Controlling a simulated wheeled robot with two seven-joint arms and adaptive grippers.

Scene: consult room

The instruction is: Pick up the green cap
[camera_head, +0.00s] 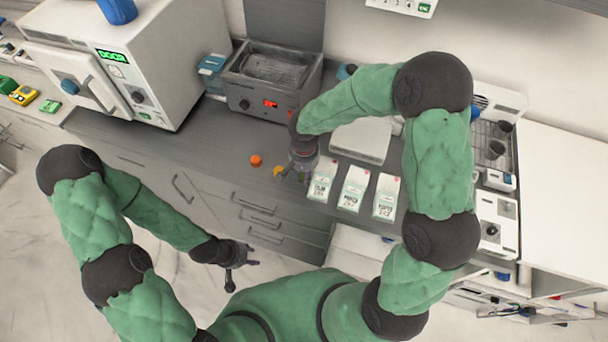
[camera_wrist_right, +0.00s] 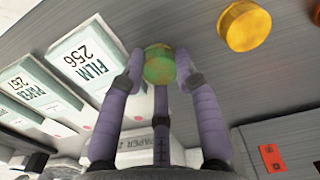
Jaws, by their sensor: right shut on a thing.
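The green cap (camera_wrist_right: 158,66) shows in the right wrist view between the fingertips of my right gripper (camera_wrist_right: 159,70). The purple-grey fingers touch it from both sides and are shut on it. I cannot tell whether it is clear of the counter. In the head view my right gripper (camera_head: 300,172) is low over the counter's front part, left of the white boxes, and hides the green cap. My left gripper (camera_head: 238,256) is away from the counter, over the floor in front of the drawers; its fingers are too small to tell open or shut.
A yellow cap (camera_wrist_right: 243,27) lies near the held cap; an orange cap (camera_head: 255,160) lies further left. Labelled white boxes (camera_head: 354,187) stand close on the right. A heated bath (camera_head: 270,80) and a white oven (camera_head: 125,60) stand behind. The counter left of the caps is clear.

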